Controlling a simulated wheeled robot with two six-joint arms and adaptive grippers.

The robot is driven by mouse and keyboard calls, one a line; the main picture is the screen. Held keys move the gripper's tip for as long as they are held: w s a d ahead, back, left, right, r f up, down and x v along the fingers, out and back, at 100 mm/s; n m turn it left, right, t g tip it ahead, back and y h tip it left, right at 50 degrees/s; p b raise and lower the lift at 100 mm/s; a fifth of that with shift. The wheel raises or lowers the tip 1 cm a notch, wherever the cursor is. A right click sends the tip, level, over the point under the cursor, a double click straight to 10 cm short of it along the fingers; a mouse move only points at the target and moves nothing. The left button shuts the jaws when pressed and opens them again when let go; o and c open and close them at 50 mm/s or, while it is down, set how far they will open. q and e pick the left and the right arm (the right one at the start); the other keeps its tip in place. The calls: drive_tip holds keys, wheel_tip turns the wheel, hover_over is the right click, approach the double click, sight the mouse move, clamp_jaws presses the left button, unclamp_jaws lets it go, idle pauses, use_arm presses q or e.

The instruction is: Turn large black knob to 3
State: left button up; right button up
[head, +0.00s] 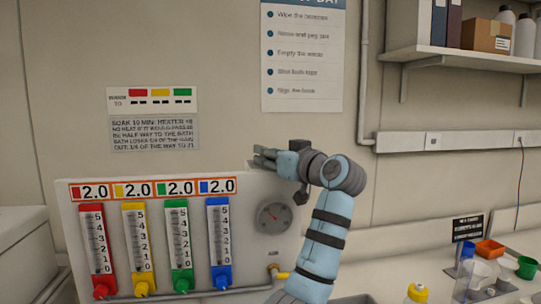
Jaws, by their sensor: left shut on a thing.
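My left gripper (262,159) is at the top right edge of the white panel (254,243), its dark grey fingers pointing left. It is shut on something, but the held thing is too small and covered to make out. I cannot pick out a large black knob for certain; my gripper and wrist cover part of the panel's top right. A round grey dial (273,217) with a dark centre sits on the panel below the gripper, apart from it. My right gripper is not in view.
Red (97,245), yellow (138,245), green (178,243) and blue (219,240) gauge tubes line the panel, with 2.0 displays above. A pipe with a yellow valve (279,274) runs below. Cups and bottles crowd the right bench. A shelf (455,57) hangs upper right.

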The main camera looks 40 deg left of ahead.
use_arm(q)
drive_tip(key=shift+s+f+m+t+h+b, duration=0.1)
drive_tip(key=shift+m+t+h+b, duration=0.4)
drive_tip(key=shift+t+b, duration=0.5)
drive_tip(key=m+t+h+b, duration=0.1)
drive_tip(key=m+t+b, duration=0.1)
drive_tip(key=shift+s+a+t, duration=0.1)
drive_tip(key=shift+s+t, duration=0.05)
drive_tip(key=shift+t, duration=0.25)
drive_tip(key=m+t+h+b, duration=0.2)
drive_tip(key=shift+a+m+t, duration=0.1)
drive_tip(key=shift+m+t, duration=0.2)
drive_tip(key=shift+t, duration=0.1)
drive_tip(key=shift+s+m+t+h+b, duration=0.1)
drive_tip(key=shift+m+t+h+b, duration=0.7)
drive_tip(key=shift+m+t+h, duration=0.5)
drive_tip(key=shift+h, duration=0.4)
drive_tip(key=o, duration=1.2)
drive_tip(key=shift+s, duration=0.1)
